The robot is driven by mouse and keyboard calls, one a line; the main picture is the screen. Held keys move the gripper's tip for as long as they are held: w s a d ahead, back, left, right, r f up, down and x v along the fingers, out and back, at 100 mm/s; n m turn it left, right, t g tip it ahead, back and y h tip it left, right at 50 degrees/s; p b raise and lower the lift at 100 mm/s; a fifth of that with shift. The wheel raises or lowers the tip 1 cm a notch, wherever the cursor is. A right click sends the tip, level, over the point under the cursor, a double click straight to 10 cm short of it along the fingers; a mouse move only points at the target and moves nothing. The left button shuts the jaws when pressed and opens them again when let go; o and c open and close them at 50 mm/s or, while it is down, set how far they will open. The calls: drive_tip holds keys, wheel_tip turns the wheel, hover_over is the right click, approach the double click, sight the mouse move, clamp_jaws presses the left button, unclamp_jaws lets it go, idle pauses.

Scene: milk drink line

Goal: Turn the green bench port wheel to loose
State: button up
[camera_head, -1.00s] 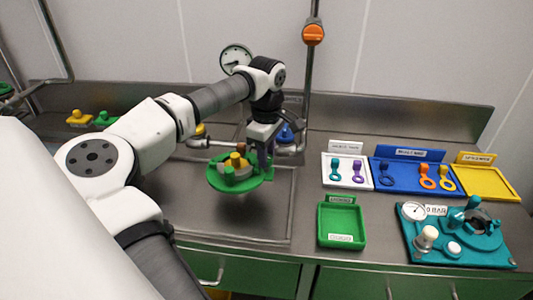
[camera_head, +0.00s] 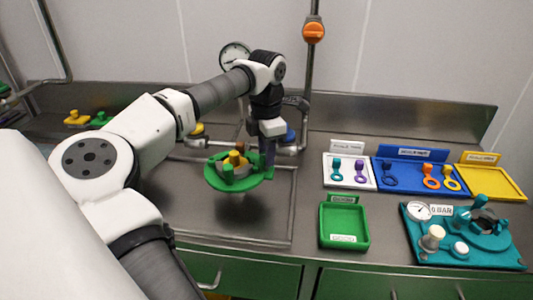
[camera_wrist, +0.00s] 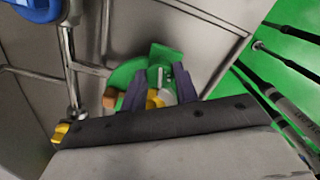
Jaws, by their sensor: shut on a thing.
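The green bench port wheel (camera_head: 213,180) is a flat green disc over the steel sink area, left of centre in the head view. In the wrist view the wheel (camera_wrist: 124,74) lies beyond my gripper (camera_wrist: 160,88), whose fingers are spaced apart and closed on the wheel's green block (camera_wrist: 163,56). The exact contact is partly hidden.
A green tray (camera_head: 343,226), white tray (camera_head: 348,184), blue tray (camera_head: 405,188) and yellow tray (camera_head: 492,181) lie to the right. A teal fixture (camera_head: 465,245) with a gauge stands front right. A vertical pipe with an orange knob (camera_head: 314,32) rises behind the gripper.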

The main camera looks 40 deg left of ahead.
drive_tip(key=shift+n, duration=1.2)
drive_tip(key=shift+n+b, duration=0.3)
drive_tip(key=o, duration=1)
wheel_tip(320, 180, up, 14)
drive_tip(key=p, duration=1)
drive_tip(key=shift+f, duration=0.1)
